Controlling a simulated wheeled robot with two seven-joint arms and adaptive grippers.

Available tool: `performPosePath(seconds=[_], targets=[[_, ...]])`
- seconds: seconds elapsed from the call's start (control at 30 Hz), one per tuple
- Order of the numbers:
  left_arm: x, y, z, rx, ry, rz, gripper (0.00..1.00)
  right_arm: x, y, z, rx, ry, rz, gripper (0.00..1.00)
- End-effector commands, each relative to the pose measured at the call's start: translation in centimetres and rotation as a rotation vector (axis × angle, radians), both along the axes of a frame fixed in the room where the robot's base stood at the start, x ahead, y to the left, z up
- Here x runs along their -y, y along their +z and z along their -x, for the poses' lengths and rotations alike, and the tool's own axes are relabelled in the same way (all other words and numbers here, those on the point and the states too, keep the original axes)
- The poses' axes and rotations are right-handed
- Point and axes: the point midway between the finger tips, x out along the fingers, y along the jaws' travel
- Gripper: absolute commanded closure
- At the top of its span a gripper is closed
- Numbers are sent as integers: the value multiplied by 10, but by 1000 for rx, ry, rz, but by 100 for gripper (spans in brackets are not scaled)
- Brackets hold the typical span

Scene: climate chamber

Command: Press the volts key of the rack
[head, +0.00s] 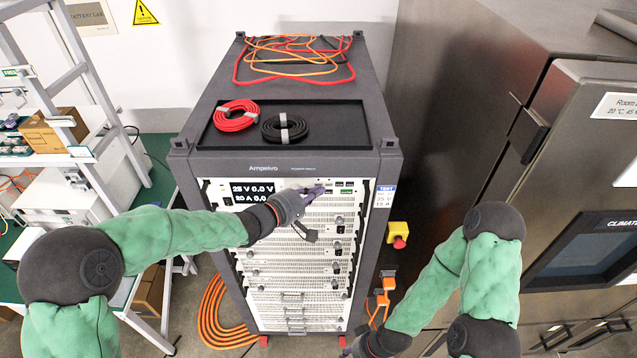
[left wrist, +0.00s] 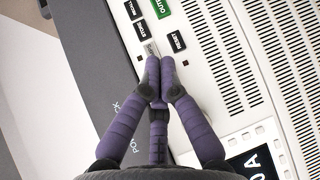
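The rack (head: 278,160) is a tall grey cabinet with a white front panel and a black display (head: 252,193) reading volts and amps. My left gripper (head: 316,190) is in front of the panel's upper part, right of the display. In the left wrist view its purple fingers (left wrist: 160,75) are together and empty. The tips lie over or against a grey key (left wrist: 151,49), partly covered; contact is unclear. Beside it are black keys marked RESET (left wrist: 177,41), STORE (left wrist: 140,28) and RECALL (left wrist: 131,9). I cannot make out a volts label. My right gripper (head: 362,346) is low, its fingers mostly out of frame.
Red (head: 236,115) and black (head: 284,128) cable coils lie on the rack top, with loose cables behind. A yellow box with a red stop button (head: 399,241) is at the rack's right. A steel climate chamber (head: 560,130) stands right; a bench is left.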

Motion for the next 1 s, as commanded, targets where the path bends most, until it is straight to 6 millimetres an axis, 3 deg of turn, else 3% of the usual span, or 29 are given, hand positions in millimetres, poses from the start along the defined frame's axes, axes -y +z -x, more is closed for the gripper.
performPosePath(seconds=[1.0], targets=[[0,-1,-7,0,0,0,100,0,6,0,0,0,0,60]])
